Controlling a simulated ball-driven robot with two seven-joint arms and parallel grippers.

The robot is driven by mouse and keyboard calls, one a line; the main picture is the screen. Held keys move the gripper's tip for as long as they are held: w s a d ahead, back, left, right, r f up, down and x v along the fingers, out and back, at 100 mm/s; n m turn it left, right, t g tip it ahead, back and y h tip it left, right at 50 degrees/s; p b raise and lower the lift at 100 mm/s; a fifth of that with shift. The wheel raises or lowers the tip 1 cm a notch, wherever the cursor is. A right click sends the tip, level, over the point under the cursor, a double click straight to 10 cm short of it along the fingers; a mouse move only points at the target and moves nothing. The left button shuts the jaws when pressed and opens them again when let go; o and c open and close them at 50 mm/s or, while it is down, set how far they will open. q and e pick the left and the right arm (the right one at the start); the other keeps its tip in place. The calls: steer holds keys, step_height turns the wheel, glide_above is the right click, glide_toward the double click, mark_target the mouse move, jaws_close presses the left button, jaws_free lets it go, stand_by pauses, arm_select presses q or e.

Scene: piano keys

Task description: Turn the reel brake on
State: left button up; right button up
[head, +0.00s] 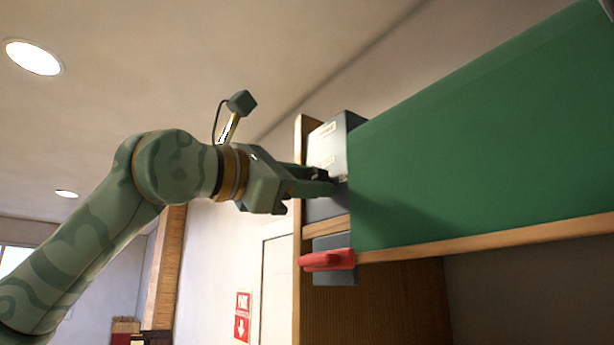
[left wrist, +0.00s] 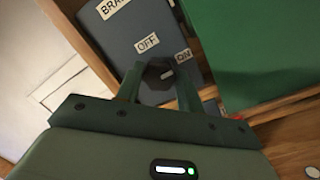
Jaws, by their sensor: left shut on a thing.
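The grey brake box (head: 341,131) is fixed at the left end of a green panel. In the left wrist view its face (left wrist: 130,28) carries a partly cut-off label starting "BRA", an OFF label (left wrist: 147,43) and an ON label (left wrist: 183,55). A dark brake knob (left wrist: 155,75) with a small light mark sits below these labels. My left gripper (head: 328,178) reaches the box from the left. It is shut on the knob, with one finger on each side. The fingers partly hide the knob, so I cannot tell which label it is set to. My right gripper is not in view.
A red handle (head: 327,260) on a grey plate is just below the box. The large green panel (head: 480,130) and its wooden edge (head: 490,237) fill the right. A red-and-white fire sign (head: 242,316) is on the wall. Open room lies left of the box.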

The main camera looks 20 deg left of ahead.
arm_select(q)
steer(key=shift+m, duration=0.3)
steer(key=o, duration=1)
steer(key=shift+c, duration=0.2)
steer(key=b+v, duration=0.5)
steer(key=v, duration=1.1)
steer(key=shift+a, duration=0.2)
steer(key=shift+s+f, duration=0.1)
